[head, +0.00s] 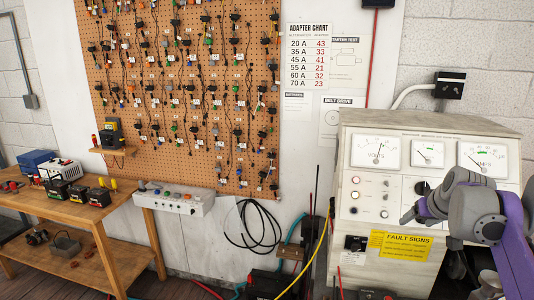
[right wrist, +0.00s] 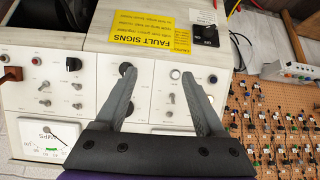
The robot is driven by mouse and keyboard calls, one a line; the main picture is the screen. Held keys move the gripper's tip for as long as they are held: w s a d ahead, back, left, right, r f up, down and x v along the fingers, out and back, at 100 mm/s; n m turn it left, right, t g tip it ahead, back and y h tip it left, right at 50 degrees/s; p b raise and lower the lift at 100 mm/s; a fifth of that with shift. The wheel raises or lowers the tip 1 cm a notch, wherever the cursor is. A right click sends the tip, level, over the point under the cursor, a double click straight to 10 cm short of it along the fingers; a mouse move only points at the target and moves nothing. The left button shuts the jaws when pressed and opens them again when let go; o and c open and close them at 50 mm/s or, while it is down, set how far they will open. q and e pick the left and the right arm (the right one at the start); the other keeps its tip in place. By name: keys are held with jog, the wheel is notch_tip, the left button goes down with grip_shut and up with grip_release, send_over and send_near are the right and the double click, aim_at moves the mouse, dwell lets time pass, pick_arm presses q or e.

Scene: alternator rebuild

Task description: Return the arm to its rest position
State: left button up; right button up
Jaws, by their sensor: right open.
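My right gripper (head: 410,216) is in front of the panel of a cream test console (head: 352,240), coming in from the right on a purple and grey arm. In the right wrist view the same gripper (right wrist: 159,75) has its two grey fingers spread apart with nothing between them. Behind the fingers lies the console's panel of knobs and switches. From the pictures I cannot tell whether the fingertips touch the panel; they look apart from it. My left gripper does not show in either view.
A yellow fault signs label (head: 402,246) is below the gripper. A pegboard (head: 250,100) hung with connectors covers the wall. A wooden bench (head: 130,200) with batteries stands at left.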

jog(key=s+a+f+n+y, duration=0.1)
jog(key=s+a+f, duration=0.35)
jog(key=a, duration=0.35)
jog(key=s+a+f, duration=0.4)
jog(key=s+a, duration=0.1)
jog(key=a, duration=0.3)
jog(key=s+a+f+n, duration=0.1)
jog(key=s+a+f, duration=0.4)
jog(key=s+f, duration=0.2)
jog(key=s+a+f+g+y, duration=0.1)
jog(key=s+a+f, duration=0.4)
jog(key=s+f, duration=0.3)
jog(key=shift+s+f+n+g, duration=0.15)
jog(key=shift+f+n+g, duration=0.2)
jog(key=shift+f, duration=0.3)
jog(key=shift+d, duration=0.15)
jog(key=shift+c, duration=0.2)
